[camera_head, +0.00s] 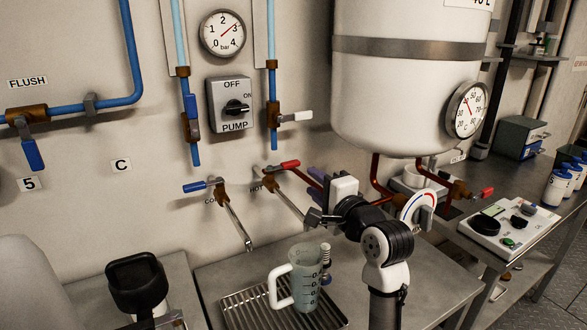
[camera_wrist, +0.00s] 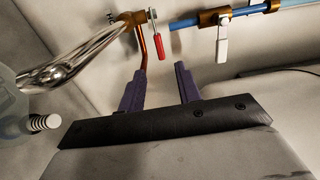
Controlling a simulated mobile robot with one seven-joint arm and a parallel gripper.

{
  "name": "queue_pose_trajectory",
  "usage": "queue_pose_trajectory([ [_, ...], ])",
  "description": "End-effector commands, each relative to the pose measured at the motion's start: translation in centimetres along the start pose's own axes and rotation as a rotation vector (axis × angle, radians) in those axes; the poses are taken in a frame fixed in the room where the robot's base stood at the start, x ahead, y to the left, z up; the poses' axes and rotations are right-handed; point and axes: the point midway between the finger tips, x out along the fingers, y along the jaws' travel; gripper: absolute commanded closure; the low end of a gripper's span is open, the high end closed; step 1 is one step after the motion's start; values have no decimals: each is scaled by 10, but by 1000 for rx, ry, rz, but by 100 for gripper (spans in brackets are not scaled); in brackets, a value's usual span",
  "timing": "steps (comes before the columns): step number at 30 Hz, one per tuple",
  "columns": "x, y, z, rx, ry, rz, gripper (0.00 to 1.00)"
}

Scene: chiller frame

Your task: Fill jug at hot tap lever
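The hot tap's red lever (camera_head: 289,165) sticks out to the right of its brass body on the wall; it also shows in the wrist view (camera_wrist: 159,46). Its steel spout (camera_head: 288,203) slants down above the jug. The translucent jug (camera_head: 306,280) with a white handle stands upright on the drip grate (camera_head: 245,312). No stream of water shows, and I cannot tell the jug's contents. My gripper (camera_wrist: 159,68) is open and empty, its purple fingers pointing towards the red lever, whose lower end appears near the gap between the fingertips. In the head view my gripper (camera_head: 313,190) is right of the lever.
The cold tap's blue lever (camera_head: 196,187) and its spout (camera_head: 236,227) are to the left. The white boiler (camera_head: 408,95) hangs above my arm at right, with copper pipes below. A white control box (camera_head: 515,228) stands on the right bench. A black-topped object (camera_head: 137,283) is at lower left.

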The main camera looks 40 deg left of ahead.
Motion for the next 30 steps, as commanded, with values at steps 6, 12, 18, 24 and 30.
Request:
queue_pose_trajectory([
  [6, 48, -3, 0, 1, -2, 2, 66],
  [12, 87, -2, 0, 0, -1, 3, 66],
  [18, 109, -1, 0, -1, -1, 1, 66],
  [24, 115, 0, 0, -1, 1, 1, 66],
  [30, 115, 0, 0, 0, 0, 1, 69],
])
